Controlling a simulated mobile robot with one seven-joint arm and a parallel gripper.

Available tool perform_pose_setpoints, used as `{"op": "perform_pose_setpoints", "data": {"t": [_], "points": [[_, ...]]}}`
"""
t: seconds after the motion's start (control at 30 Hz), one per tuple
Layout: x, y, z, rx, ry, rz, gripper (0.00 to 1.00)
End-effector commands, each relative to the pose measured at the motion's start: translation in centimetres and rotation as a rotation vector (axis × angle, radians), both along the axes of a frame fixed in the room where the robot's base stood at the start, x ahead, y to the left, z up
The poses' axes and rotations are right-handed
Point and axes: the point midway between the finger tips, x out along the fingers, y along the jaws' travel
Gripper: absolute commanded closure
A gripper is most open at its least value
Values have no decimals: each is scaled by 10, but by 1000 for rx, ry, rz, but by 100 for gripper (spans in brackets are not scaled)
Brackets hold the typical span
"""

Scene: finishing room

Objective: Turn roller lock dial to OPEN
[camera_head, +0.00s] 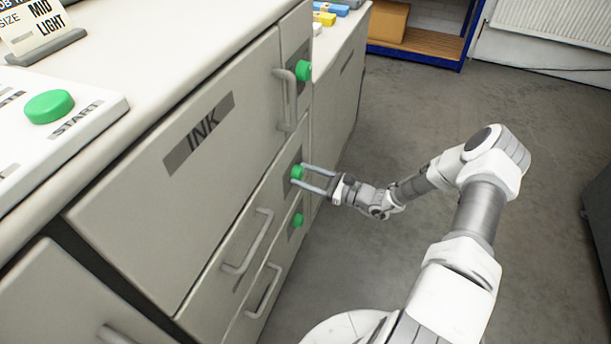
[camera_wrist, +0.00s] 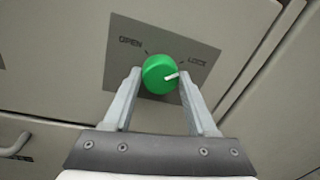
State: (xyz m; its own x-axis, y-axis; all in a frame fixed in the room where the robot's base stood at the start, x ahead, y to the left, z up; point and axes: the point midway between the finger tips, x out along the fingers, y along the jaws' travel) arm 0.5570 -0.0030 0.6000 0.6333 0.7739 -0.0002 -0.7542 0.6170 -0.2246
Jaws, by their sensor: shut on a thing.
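The roller lock dial (camera_wrist: 158,72) is a round green knob on a grey plate (camera_wrist: 193,58) marked OPEN at left and LOCK at right. Its white pointer is on the right side, toward LOCK. My gripper (camera_wrist: 160,77) is shut on the dial, one finger on each side of it. In the head view the dial (camera_head: 297,171) is the middle of three green knobs on the cabinet's right end, with my gripper (camera_head: 302,175) reaching it from the right.
Another green knob (camera_head: 304,70) sits above, beside a vertical handle (camera_head: 286,100), and one (camera_head: 298,220) sits below. Drawer handles (camera_head: 248,242) stick out at lower left. A panel marked INK (camera_head: 199,133) and a green START button (camera_head: 49,107) are at left. The floor (camera_head: 420,110) behind my arm is clear.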

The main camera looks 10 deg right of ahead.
Motion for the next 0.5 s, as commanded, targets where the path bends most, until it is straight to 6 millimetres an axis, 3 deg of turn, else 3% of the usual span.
{"op": "perform_pose_setpoints", "data": {"t": [0.1,0.5], "points": [[0,-1,0,0,0,-2,98],[0,-1,0,-52,-79,-2,98]]}}
